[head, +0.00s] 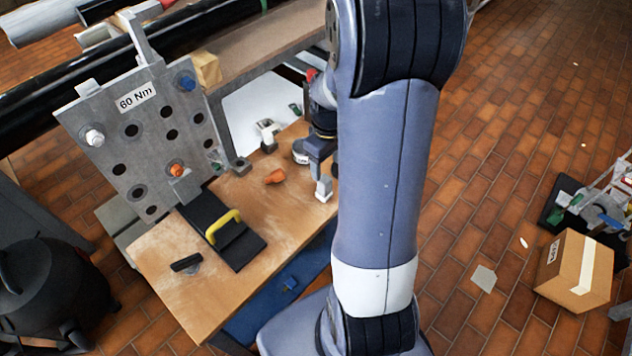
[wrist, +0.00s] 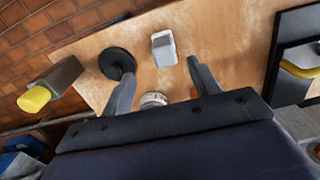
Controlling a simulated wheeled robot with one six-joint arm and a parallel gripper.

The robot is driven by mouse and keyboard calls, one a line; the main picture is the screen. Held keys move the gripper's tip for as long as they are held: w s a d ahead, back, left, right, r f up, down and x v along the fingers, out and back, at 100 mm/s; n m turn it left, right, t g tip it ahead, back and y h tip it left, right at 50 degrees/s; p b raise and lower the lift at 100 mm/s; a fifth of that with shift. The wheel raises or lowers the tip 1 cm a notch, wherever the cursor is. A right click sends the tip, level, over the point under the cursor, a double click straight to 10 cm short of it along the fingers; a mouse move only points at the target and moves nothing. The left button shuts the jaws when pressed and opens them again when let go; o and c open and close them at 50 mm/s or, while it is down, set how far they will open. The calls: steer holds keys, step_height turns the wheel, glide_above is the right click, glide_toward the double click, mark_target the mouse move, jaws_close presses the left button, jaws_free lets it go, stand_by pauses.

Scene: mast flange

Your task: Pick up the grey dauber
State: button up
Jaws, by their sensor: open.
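A small light grey block-shaped piece, which looks like the grey dauber (head: 323,190), stands on the wooden bench top beside my arm. In the wrist view the dauber (wrist: 163,48) is beyond the fingertips, roughly in line with the gap between them. My gripper (wrist: 161,70) is open, its two dark fingers apart with nothing held between them. In the head view the gripper is small and partly hidden by my arm, just above and behind the dauber. I cannot tell the exact height gap.
A black round disc (wrist: 117,63) lies close to the left finger. A white round tin (wrist: 153,99) shows near the finger bases. On the bench (head: 168,292) are an orange piece (head: 275,177) and a black pad with a yellow handle (head: 222,225). The upright flange plate (head: 150,140) stands left.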

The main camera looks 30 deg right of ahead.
mark_target(324, 186)
steer(key=f, duration=0.6)
steer(key=f+b, duration=0.1)
steer(key=f, duration=0.2)
steer(key=shift+s+a+f, duration=0.15)
steer(key=shift+a+f, duration=0.1)
steer(key=shift+a, duration=0.1)
steer(key=c, duration=1.1)
steer(key=shift+r, duration=0.1)
step_height(324, 186, up, 10)
steer(key=shift+f+p, duration=0.1)
steer(key=shift+p, duration=0.6)
